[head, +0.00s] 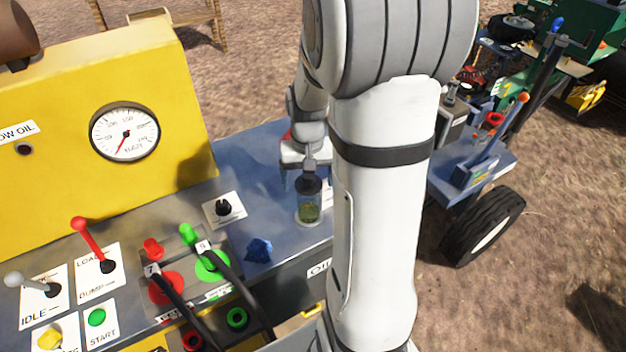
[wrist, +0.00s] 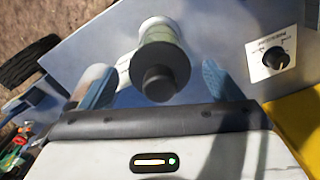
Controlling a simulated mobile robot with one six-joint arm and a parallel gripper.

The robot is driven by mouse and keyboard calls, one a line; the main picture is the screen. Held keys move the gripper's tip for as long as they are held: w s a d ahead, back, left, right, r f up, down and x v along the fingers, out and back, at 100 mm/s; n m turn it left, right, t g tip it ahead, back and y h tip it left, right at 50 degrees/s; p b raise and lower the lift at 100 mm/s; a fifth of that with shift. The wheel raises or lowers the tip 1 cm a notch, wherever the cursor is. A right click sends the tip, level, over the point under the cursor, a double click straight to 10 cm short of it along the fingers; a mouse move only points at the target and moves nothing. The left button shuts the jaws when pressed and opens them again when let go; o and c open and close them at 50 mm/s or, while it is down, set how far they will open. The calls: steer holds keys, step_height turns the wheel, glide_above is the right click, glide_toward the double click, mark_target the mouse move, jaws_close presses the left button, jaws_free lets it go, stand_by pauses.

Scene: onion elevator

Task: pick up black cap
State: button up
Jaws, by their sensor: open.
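The black cap (head: 309,184) sits on top of a clear jar (head: 309,209) with green contents, standing upright on the blue-grey deck. The cap (wrist: 159,80) also shows in the wrist view, with the jar (wrist: 160,42) beyond it. My gripper (wrist: 155,84) is open, with one blue finger on each side of the cap and a visible gap to each. In the head view my gripper (head: 306,170) is just above and around the cap, and my arm hides part of it.
A black rotary knob (head: 223,208) on a white plate and a crumpled blue thing (head: 258,250) lie left of the jar. A yellow panel with a gauge (head: 125,133) rises behind. Red and green levers (head: 188,234) stand at the front left.

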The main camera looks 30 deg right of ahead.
steer(key=c, duration=1.1)
steer(key=shift+r, duration=0.1)
